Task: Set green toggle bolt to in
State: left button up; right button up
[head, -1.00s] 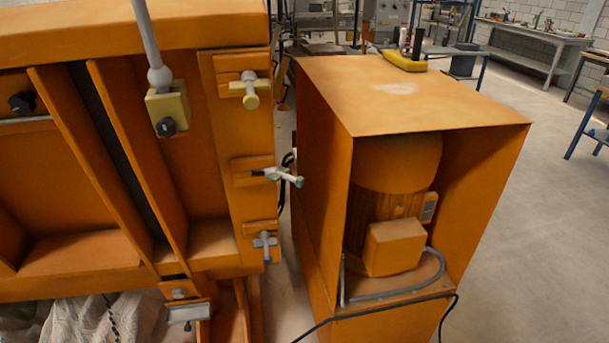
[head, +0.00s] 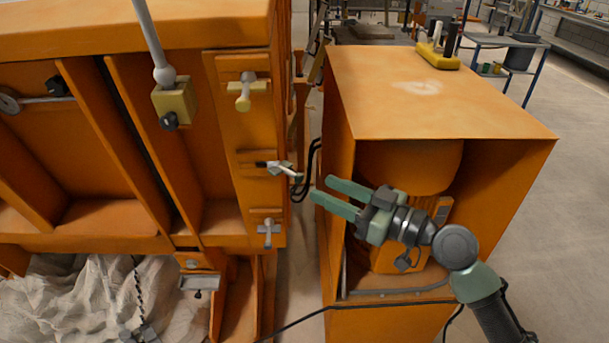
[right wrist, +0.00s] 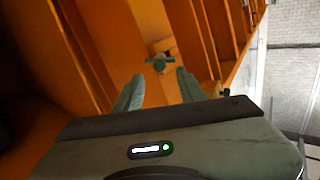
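The green toggle bolt (head: 285,169) is the middle of three bolts on the orange panel's right edge. It has a pale stem, a green-tipped cross handle and a dark part at its left. My right gripper (head: 324,191) is open and empty, to the right of the bolt and slightly lower in the head view, with its fingers pointing left. In the right wrist view a greenish cross handle (right wrist: 159,62) shows ahead, between and beyond the open fingers (right wrist: 160,86); a gap remains. How deep the bolt sits is hard to tell. My left gripper is out of view.
A cream bolt (head: 245,92) is above and a grey-blue bolt (head: 268,230) below. The orange motor cabinet (head: 440,95) stands close on the right, behind my right arm. A yellow control box (head: 437,57) sits on it. A black cable (head: 308,172) hangs in the gap.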

aim_at(302, 179)
jog(key=p+x, duration=0.2)
jog(key=x, duration=0.3)
jog(key=shift+w+a+r, duration=0.15)
jog(key=shift+w+a+f, duration=0.2)
jog(key=shift+w+a, duration=0.1)
jog(key=shift+a, duration=0.1)
jog(key=shift+c, duration=0.3)
grip_shut()
dwell(0.7)
